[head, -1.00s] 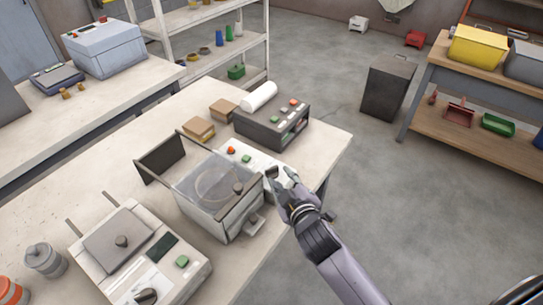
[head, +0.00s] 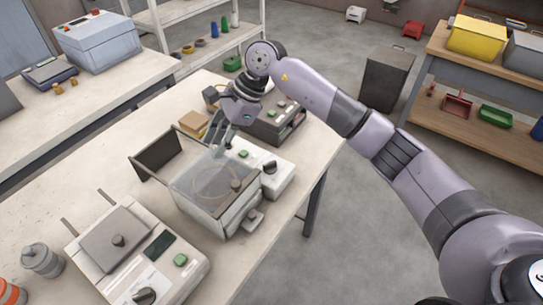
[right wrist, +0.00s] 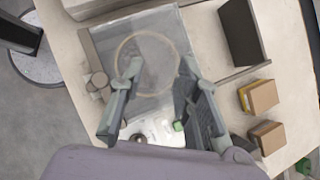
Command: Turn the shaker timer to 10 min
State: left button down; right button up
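The white control unit (head: 282,180) stands beside a box with a clear lid (head: 200,190), on the bench. It carries a dark knob (head: 270,167) and a green button (head: 244,154). I cannot read its dial marks or the knob's setting. My right gripper (head: 218,150) points down above the unit's left end and the box's back edge, left of the knob, and hides part of the unit. In the right wrist view, its fingers (right wrist: 160,105) are apart with nothing between them. The white unit (right wrist: 155,128) shows partly below them. My left gripper is not in view.
A dark grey device (head: 270,128) and small cardboard boxes (head: 193,126) stand behind. A machine with a grey plate (head: 115,240) and its own dark knob (head: 143,296) is at the front left.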

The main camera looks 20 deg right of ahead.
aim_at(273, 162)
jog(key=w+d+r+h, duration=0.1)
jog(key=d+r+h, duration=0.15)
jog(key=d, duration=0.45)
jog(key=w+d+r+h, duration=0.1)
jog(key=w+d+h, duration=0.1)
jog(key=d+h, duration=0.35)
jog(key=shift+y, duration=0.7)
jog(key=f+p, duration=0.1)
jog(key=f, duration=0.4)
jog(key=d+f+p, duration=0.1)
jog(key=f+p, duration=0.1)
jog(key=f, duration=0.3)
jog(key=f+p, duration=0.2)
jog(key=f, duration=0.3)
jog(key=shift+s+d+f, duration=0.2)
jog(key=shift+f, duration=0.8)
jog(key=shift+c, duration=0.4)
grip_shut()
